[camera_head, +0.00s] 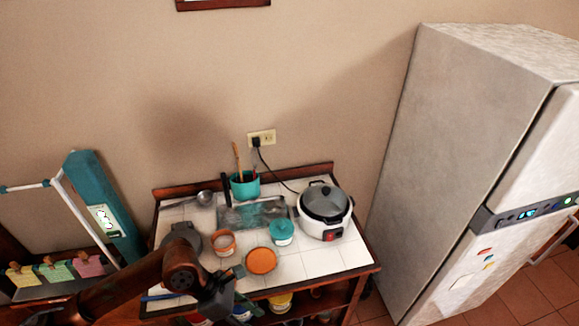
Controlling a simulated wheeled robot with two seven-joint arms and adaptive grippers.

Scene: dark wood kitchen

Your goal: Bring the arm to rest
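My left arm comes in from the lower left, and my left gripper (232,280) is over the front edge of the tiled table, left of the orange disc. It is small and dark here, and I cannot tell whether its fingers are open or shut or whether they hold anything. The arm hides part of the table's front left corner. My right gripper is not in view.
The tiled table (345,256) bears a white rice cooker (325,212), a teal utensil pot (244,186), a teal-lidded jar (282,232), an orange bowl (223,242) and an orange disc (261,261). A fridge (450,150) stands right. Floor shows at lower right.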

